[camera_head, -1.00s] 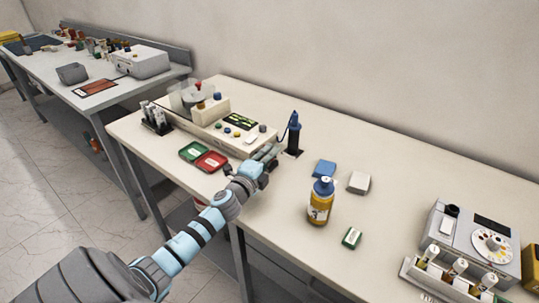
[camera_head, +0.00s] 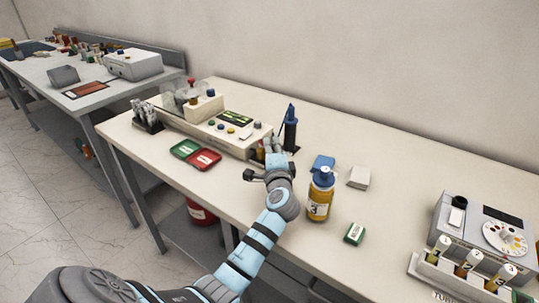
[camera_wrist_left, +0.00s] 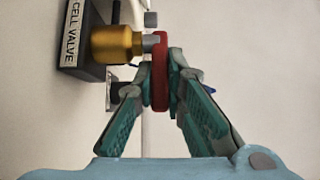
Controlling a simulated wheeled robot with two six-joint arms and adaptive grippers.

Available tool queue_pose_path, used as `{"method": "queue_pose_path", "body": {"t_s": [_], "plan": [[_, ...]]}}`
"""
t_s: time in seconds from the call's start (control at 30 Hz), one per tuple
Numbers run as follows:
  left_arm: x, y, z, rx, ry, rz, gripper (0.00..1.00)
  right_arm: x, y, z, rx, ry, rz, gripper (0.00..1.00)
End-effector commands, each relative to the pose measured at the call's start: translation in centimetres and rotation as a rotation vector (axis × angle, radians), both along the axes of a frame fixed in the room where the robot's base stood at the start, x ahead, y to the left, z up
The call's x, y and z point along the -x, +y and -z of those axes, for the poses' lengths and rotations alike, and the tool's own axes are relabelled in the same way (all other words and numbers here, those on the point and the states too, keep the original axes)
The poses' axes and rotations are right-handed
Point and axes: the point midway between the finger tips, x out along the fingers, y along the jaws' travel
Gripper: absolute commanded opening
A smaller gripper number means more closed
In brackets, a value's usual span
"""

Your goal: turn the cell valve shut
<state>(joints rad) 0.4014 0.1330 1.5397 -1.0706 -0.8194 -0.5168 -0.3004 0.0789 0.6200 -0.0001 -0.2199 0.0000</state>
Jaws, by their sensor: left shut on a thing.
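The cell valve (camera_wrist_left: 118,43) shows in the left wrist view as a brass body beside a black block with a white "CELL VALVE" label (camera_wrist_left: 72,30). Its red handle (camera_wrist_left: 160,72), seen edge-on, sits between the fingers of my left gripper (camera_wrist_left: 160,85), which is shut on it. In the head view my left gripper (camera_head: 270,160) is at the right end of the beige apparatus (camera_head: 200,125), and the valve is largely hidden there. My right gripper is not in view.
A yellow bottle with a blue cap (camera_head: 319,195) stands right of my left arm. A black holder with a blue-tipped probe (camera_head: 290,130) stands just behind the gripper. Green (camera_head: 185,148) and red (camera_head: 205,159) trays lie to the left.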

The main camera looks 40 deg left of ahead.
Motion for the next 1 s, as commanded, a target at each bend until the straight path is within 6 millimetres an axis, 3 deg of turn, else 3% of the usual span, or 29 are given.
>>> {"method": "queue_pose_path", "body": {"t_s": [0.2, 0.63, 0.67, 0.7, 1.0], "plan": [[-0.21, -0.06, 0.35, 0.005, 0.004, -0.057, 0.00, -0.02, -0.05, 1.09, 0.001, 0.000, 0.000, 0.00], [-0.19, 0.02, 0.24, 0.004, 0.004, -0.069, 0.00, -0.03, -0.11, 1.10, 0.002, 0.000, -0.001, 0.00], [-0.19, 0.02, 0.24, 0.004, 0.004, -0.069, 0.14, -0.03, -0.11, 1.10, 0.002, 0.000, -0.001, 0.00], [-0.19, 0.02, 0.23, 0.004, 0.004, -0.069, 0.20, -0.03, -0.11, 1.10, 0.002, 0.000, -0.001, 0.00], [-0.12, -0.08, 0.12, 0.002, 0.002, -0.068, 0.20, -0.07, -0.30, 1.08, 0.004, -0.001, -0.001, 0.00]]}}
